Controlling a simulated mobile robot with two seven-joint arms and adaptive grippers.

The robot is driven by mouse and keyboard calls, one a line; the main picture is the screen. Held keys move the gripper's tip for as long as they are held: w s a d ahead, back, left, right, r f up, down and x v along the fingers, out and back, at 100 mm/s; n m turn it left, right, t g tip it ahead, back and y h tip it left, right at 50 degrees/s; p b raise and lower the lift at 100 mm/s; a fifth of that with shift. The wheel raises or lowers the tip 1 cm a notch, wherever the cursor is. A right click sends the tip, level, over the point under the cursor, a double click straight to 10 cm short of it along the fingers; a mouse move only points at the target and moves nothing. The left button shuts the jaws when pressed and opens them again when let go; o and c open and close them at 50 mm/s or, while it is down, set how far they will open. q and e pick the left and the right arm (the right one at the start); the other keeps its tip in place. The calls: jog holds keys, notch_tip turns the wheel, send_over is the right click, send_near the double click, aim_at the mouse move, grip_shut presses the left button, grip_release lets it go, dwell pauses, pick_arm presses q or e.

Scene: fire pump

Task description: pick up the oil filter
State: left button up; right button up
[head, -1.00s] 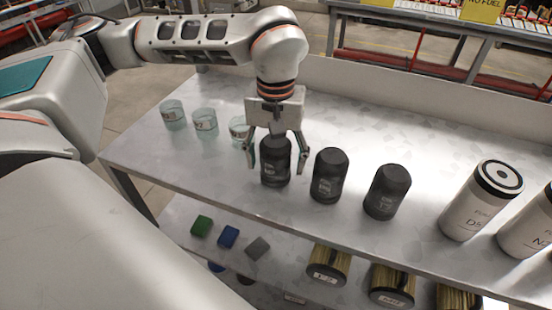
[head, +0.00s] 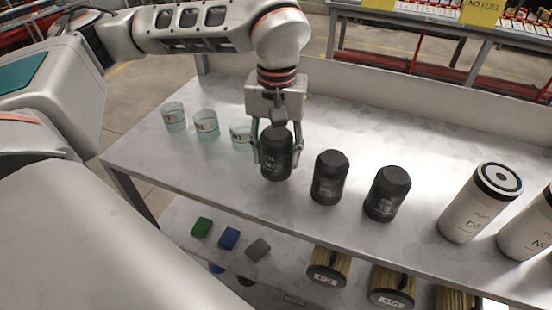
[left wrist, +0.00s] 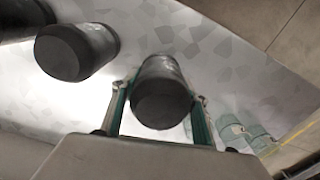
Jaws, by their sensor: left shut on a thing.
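Several black cylindrical canisters stand in a row on the grey table; I take these for the oil filters, though their labels are too small to read. My left gripper (head: 275,158) reaches down over the leftmost black canister (head: 276,160) and is shut on it, one finger on each side. The canister appears upright at table level. In the left wrist view the same canister (left wrist: 160,95) sits between the two fingers (left wrist: 158,108). Two more black canisters (head: 328,177) (head: 386,194) stand to the right, untouched. My right gripper is not in view.
Clear glass cups (head: 173,116) stand at left on the table (head: 190,165). White fuel canisters (head: 480,203) stand at right. A lower shelf holds small coloured blocks (head: 229,238) and yellowish ribbed filters (head: 328,268). A raised ledge runs along the table's back.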

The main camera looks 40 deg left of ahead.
pick_arm(q)
notch_tip(320, 180, up, 18)
jog(key=p, duration=0.2)
jog(key=shift+f+p, duration=0.25)
jog(key=shift+p, duration=0.05)
dwell(0.3)
